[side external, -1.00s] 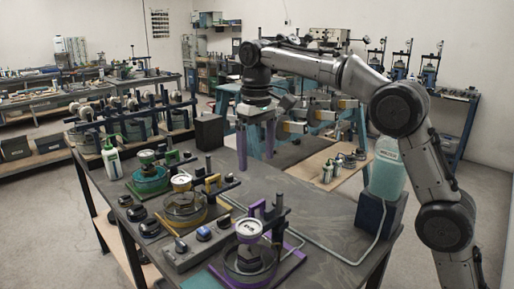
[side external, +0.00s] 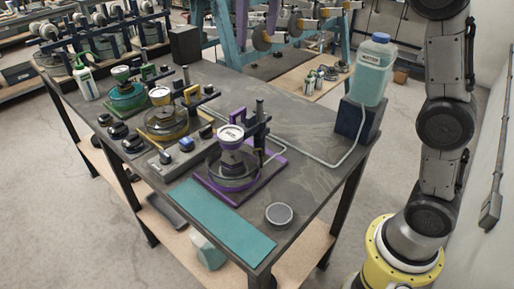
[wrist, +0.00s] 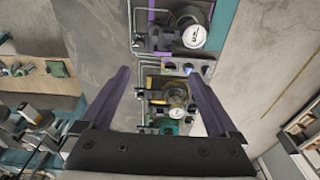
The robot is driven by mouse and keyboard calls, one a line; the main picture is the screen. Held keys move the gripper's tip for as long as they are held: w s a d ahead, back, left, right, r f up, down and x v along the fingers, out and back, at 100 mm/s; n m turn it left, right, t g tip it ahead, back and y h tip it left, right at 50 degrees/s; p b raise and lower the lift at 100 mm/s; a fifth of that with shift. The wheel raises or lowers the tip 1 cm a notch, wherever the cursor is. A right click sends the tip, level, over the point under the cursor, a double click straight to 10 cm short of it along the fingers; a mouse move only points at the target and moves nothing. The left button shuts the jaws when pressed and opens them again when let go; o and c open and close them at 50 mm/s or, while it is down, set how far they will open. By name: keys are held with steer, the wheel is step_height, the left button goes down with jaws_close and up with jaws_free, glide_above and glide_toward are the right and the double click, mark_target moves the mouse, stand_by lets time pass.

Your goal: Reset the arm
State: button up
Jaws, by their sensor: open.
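My gripper (side external: 258,36) shows at the top edge of the side view, its two purple fingers hanging down apart. In the wrist view my gripper (wrist: 159,76) is open, with nothing between its fingers. On the dark bench stand the purple lever frame (side external: 240,165) with a dial, the yellow one (side external: 165,120) and the green one (side external: 125,95). In the wrist view the purple frame (wrist: 165,32) lies ahead at the top and the yellow one (wrist: 170,95) appears between the fingers, well below. The gripper touches none of them. Most of my wrist is cut off in the side view.
A jug of pale green liquid (side external: 370,75) stands on a dark block at the bench's right corner. A teal mat (side external: 220,220) and a round tin (side external: 279,215) lie at the near end. A control box with knobs (side external: 183,150) sits beside the frames. A black box (side external: 185,45) stands at the back.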

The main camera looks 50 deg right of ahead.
steer(key=s+d+f+t, duration=0.2)
steer(key=s+t, duration=0.1)
steer(key=s, duration=1.5)
steer(key=s+f, duration=0.3)
steer(key=f, duration=0.4)
steer(key=s+f+t, duration=0.1)
steer(key=s+f, duration=0.3)
steer(key=f, duration=0.3)
steer(key=shift+s+f, duration=0.15)
steer(key=shift+f, duration=0.1)
steer(key=shift+d, duration=0.1)
